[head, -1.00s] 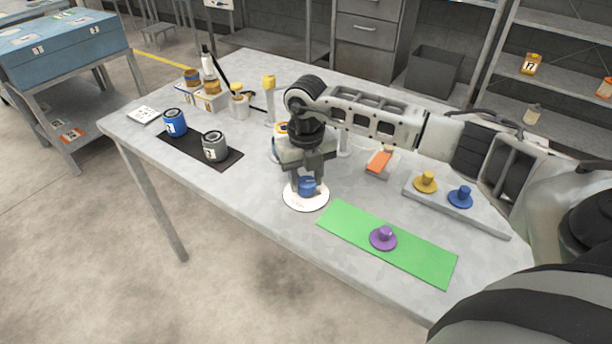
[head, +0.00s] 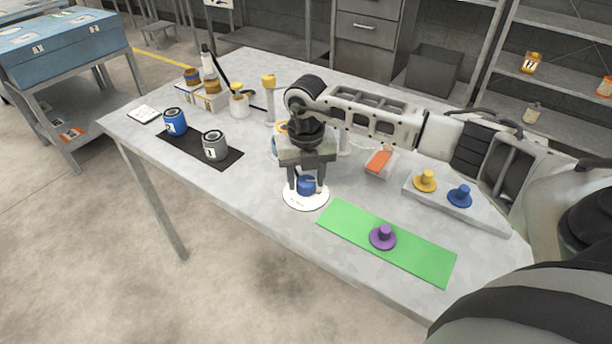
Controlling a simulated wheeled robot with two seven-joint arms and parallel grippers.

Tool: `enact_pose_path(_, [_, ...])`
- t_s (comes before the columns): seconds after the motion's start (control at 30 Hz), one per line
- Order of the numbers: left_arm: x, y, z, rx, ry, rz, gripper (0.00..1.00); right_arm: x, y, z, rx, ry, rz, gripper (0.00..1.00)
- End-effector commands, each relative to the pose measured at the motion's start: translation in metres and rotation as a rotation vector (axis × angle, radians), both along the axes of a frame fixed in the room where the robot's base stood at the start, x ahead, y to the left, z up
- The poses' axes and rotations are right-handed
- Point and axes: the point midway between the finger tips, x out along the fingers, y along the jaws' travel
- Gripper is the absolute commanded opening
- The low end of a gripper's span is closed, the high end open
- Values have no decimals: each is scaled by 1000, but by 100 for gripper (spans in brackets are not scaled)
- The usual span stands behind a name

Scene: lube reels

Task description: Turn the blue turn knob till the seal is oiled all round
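The blue turn knob (head: 306,186) stands on a round white disc (head: 300,203) near the table's front edge. My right gripper (head: 307,181) points down over the knob, one finger on each side of it. The fingers look spread, with the knob showing between them. Any contact is too small to tell. I cannot make out a seal or oil on it. Another blue knob (head: 460,196) stands on a grey plate at the right. My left gripper is not in view.
A purple knob (head: 383,236) stands on a green mat (head: 342,227). A yellow knob (head: 425,180) and an orange-topped block (head: 378,163) are at the right. Blue (head: 174,122) and grey (head: 214,146) cans stand on a black mat at the left. Bottles and jars stand behind.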

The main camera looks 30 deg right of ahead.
Motion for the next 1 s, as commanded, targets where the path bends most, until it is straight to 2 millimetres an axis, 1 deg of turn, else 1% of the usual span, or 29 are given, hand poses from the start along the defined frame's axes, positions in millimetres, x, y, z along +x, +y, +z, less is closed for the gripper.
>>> enact_pose_path(0.33, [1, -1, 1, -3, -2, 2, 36, 0, 0, 1, 0, 0, 2, 60])
enact_pose_path(0.47, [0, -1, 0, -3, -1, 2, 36, 1, 0, 11, 1, -3, 2, 60])
enact_pose_path(0.57, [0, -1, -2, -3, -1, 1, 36, 1, -1, 28, 0, -5, 2, 60])
enact_pose_path(0.9, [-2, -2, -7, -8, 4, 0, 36, 1, 0, 110, 0, -7, 2, 60])
enact_pose_path(1.0, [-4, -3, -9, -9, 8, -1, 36, 1, 0, 129, 0, -4, 2, 60])
